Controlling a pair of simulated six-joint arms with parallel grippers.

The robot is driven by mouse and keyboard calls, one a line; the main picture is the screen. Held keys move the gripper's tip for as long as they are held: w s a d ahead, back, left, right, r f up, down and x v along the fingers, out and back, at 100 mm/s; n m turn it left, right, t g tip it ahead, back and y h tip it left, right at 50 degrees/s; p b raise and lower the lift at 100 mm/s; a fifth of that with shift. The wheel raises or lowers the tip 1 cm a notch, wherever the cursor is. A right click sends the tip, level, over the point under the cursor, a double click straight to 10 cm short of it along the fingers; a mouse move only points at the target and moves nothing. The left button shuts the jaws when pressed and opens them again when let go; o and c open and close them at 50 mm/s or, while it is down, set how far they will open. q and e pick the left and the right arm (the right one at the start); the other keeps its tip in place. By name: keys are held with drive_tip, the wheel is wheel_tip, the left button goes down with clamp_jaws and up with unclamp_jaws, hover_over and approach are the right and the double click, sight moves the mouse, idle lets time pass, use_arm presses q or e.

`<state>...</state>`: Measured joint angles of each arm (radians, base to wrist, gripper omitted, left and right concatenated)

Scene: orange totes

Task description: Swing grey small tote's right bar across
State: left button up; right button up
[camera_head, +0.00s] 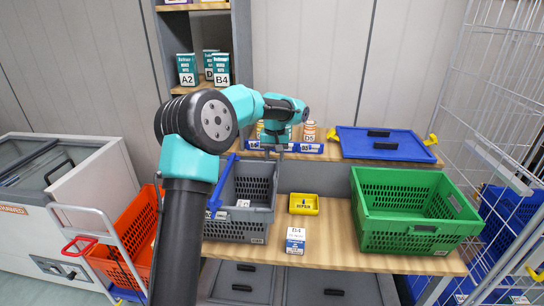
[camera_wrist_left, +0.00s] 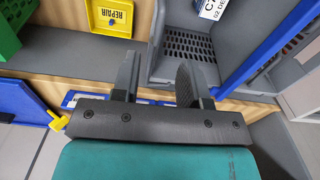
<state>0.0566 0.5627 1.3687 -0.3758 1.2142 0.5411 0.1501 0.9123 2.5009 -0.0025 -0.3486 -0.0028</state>
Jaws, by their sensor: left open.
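The grey small tote (camera_head: 262,230) stands on the wooden bench, with a white label on it. In the left wrist view its grey wall and slotted inside (camera_wrist_left: 190,45) show at the top. A blue bar (camera_head: 220,186) lies along its left side in the head view; it also shows in the left wrist view (camera_wrist_left: 283,48). I cannot make out a separate bar on the tote's right side. My left gripper (camera_head: 279,150) is at the tote's far right corner, its two fingers (camera_wrist_left: 160,78) apart beside the end of the right wall. Nothing is seen held. My right gripper is out of view.
A green crate (camera_head: 424,225) is farther right. A blue lid (camera_head: 385,146) and a labelled blue strip (camera_head: 310,148) lie behind. An orange crate (camera_head: 122,252) is at left.

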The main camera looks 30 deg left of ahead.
sight(275, 175)
use_arm(q)
drive_tip(key=shift+f, duration=0.15)
drive_tip(key=shift+f, duration=3.5)
drive_tip(key=c, duration=0.6)
drive_tip(key=shift+s+a+r, duration=0.3)
drive_tip(key=shift+a+r, duration=0.2)
